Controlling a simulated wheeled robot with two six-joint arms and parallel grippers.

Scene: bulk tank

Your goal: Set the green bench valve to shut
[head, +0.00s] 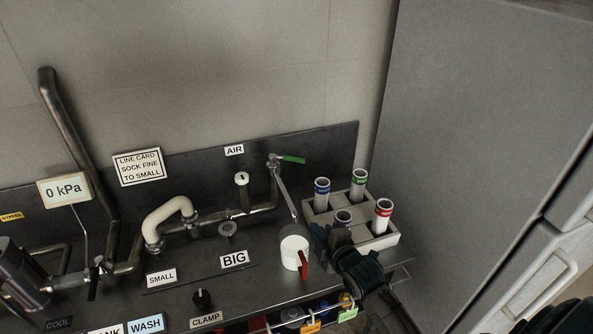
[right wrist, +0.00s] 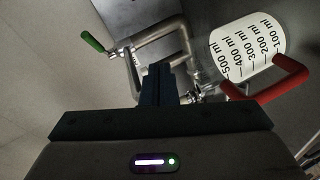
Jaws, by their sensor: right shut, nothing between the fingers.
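In the right wrist view the green handle (right wrist: 92,41) shows at the upper left, apart from my fingers. My right gripper (head: 322,238) is shut and empty, in front of the tube rack and close to the white jug (head: 291,250). Its closed fingers also show in the wrist view (right wrist: 158,75). It is below and to the right of the handle in the head view. My left gripper is not in view.
The jug has a red handle (head: 303,262) and stands near the spout. A rack (head: 384,242) of colour-ringed tubes is to its right. A white curved hose (head: 165,215), BIG sign (head: 234,260) and 0 kPa display (head: 64,189) are to the left. A grey cabinet (head: 470,90) stands at the right.

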